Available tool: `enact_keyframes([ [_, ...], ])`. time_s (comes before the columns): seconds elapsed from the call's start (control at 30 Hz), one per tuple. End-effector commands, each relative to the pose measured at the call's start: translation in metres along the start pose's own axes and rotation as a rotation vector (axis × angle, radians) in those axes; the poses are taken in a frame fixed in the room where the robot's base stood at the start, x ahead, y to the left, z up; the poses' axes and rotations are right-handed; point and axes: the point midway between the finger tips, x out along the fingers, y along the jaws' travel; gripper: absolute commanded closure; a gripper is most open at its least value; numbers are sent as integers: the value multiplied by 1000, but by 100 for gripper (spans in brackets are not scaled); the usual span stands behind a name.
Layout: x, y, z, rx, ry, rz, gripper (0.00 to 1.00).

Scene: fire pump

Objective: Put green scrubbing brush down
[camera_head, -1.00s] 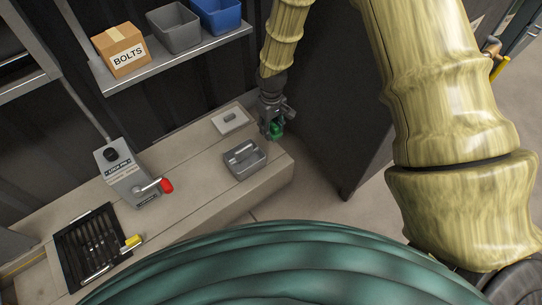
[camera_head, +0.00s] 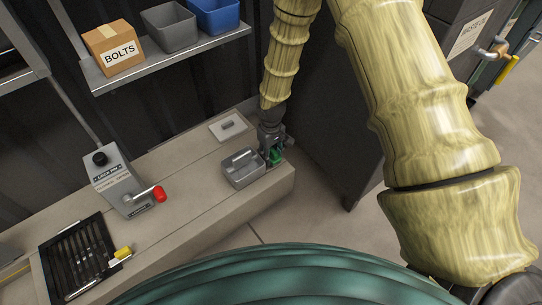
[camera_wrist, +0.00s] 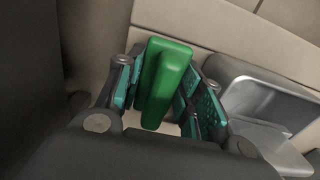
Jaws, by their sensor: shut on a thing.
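The green scrubbing brush (camera_wrist: 166,80) is between the teal-padded fingers of my gripper (camera_wrist: 160,95) in the wrist view. My gripper is shut on it. In the head view the brush (camera_head: 275,155) shows as a small green patch at my gripper (camera_head: 272,150), low at the right end of the beige bench (camera_head: 200,190). The gripper is just right of a grey metal tray (camera_head: 243,168), which also shows in the wrist view (camera_wrist: 265,95). I cannot tell whether the brush touches the bench top.
A pale plate with a grey handle (camera_head: 228,126) lies behind the tray. A lever box with a red knob (camera_head: 120,182) and a black rack with a yellow-handled tool (camera_head: 80,258) are at left. A shelf above holds a BOLTS box (camera_head: 112,48) and bins. A dark cabinet (camera_head: 335,120) stands right.

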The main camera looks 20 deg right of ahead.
Motion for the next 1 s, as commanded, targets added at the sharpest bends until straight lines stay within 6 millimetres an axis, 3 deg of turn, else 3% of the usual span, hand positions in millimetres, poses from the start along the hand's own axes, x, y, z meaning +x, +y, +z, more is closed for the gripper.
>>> enact_keyframes([
  [0.37,2,0,0,0,-1,0,83],
  [0.4,2,0,0,1,-1,0,58],
  [0.43,2,0,0,1,-1,0,54],
  [0.83,0,0,0,0,1,0,54],
  [1.0,-23,0,0,1,1,1,54],
])
